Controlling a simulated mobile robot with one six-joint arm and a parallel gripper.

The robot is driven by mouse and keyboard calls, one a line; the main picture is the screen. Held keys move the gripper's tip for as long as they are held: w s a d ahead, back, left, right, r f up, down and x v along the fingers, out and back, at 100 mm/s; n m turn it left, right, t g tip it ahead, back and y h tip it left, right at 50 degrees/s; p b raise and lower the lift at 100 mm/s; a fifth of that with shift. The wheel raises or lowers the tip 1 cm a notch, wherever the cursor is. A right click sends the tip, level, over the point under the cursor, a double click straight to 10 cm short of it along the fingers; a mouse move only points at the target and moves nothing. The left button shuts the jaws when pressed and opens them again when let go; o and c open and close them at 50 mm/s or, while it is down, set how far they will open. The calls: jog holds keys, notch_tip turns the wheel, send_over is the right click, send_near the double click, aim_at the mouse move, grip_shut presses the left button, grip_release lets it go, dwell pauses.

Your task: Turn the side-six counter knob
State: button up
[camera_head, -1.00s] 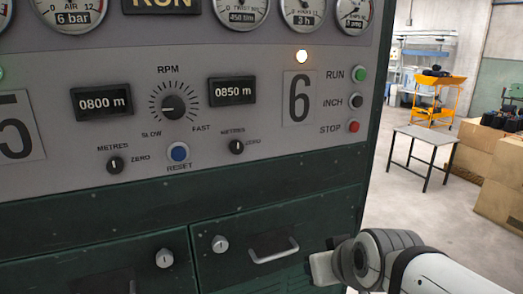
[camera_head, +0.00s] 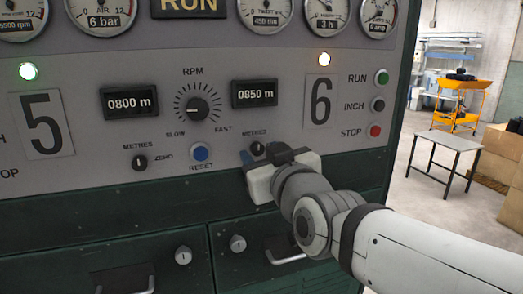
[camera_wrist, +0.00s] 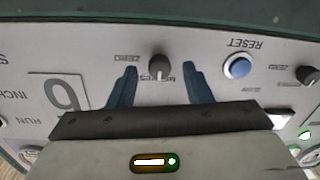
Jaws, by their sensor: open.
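The side-six counter knob (camera_head: 257,148) is a small black knob with a pale pointer line, below the right counter (camera_head: 254,93) that reads 0850 m. In the wrist view the knob (camera_wrist: 159,66) shows upside down, ahead of and between the two blue fingers of my gripper (camera_wrist: 160,85). The fingers are open, one on each side, with clear gaps to the knob. In the head view my gripper (camera_head: 252,157) is at the panel just below the knob, and its body hides part of the panel there. Whether a finger touches the panel cannot be told.
The blue RESET button (camera_head: 200,152) is left of my gripper. RUN, INCH and STOP buttons (camera_head: 377,104) are at the right. Drawers with handles (camera_head: 288,258) lie below. A table (camera_head: 447,142) stands behind, right.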

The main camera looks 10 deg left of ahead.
jog(key=shift+w+a, duration=0.4)
jog(key=shift+w, duration=0.2)
jog(key=shift+c, duration=0.3)
grip_shut()
